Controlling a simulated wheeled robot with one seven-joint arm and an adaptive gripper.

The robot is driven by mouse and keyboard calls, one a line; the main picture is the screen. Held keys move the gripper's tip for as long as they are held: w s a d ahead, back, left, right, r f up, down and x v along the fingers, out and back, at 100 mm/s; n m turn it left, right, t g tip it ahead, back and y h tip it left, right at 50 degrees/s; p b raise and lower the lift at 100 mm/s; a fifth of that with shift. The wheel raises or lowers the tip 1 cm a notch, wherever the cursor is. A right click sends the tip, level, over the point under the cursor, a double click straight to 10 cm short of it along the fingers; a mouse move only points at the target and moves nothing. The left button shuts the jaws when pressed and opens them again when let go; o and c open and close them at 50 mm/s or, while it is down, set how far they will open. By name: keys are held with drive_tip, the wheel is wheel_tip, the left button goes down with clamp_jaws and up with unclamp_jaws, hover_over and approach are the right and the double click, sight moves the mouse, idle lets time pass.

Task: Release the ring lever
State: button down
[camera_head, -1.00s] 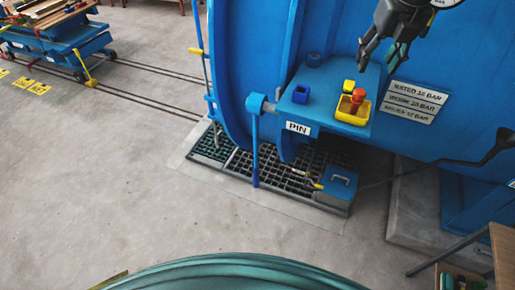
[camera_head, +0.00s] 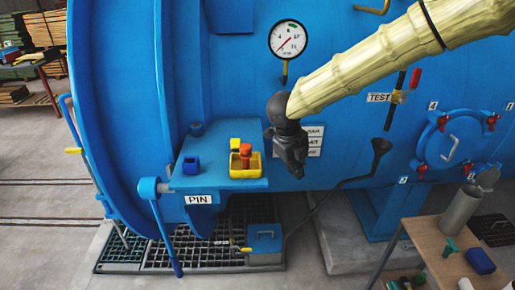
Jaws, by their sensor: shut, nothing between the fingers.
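A long blue lever (camera_head: 88,166) with a yellow cross grip (camera_head: 74,151) stands at the left edge of the big blue ring (camera_head: 118,110); I take it to be the ring lever. It leans, its upper end to the left. My gripper (camera_head: 296,172) is shut and empty, hanging fingers down in front of the vessel, just right of the blue shelf (camera_head: 218,184). It is far right of the lever and touches nothing that I can make out. A second blue lever (camera_head: 166,235) hangs by the PIN sign (camera_head: 199,199).
The shelf carries a blue cup (camera_head: 191,166) and a yellow tray (camera_head: 246,168) with a red-orange item. A pressure gauge (camera_head: 288,39) is above. A wooden table (camera_head: 432,245) stands at lower right.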

drive_tip(key=s+d+f+n+t+p, duration=0.1)
drive_tip(key=s+d+f+n, duration=0.3)
drive_tip(key=f, duration=0.5)
drive_tip(key=s+d+f+n+h, duration=0.1)
drive_tip(key=s+d+f+n, duration=0.1)
drive_tip(key=s+f+n, duration=0.5)
drive_tip(key=s+d+f+n+t+p, duration=0.1)
drive_tip(key=d+f+n, duration=0.25)
drive_tip(key=f, duration=0.85)
drive_tip(key=s+f+n+g+y, duration=0.1)
drive_tip(key=s+f+n, duration=0.2)
drive_tip(key=s, duration=0.6)
drive_tip(key=s+f+n+g+y+p, duration=0.1)
drive_tip(key=s+f+n+g, duration=0.1)
drive_tip(key=s+n, duration=0.5)
drive_tip(key=s+f+n+g+y, duration=0.1)
drive_tip(key=s+f+n, duration=0.4)
drive_tip(key=s, duration=0.7)
drive_tip(key=shift+s+g+y, duration=0.25)
drive_tip(key=shift+g+y, duration=0.05)
drive_tip(key=shift+d, duration=0.1)
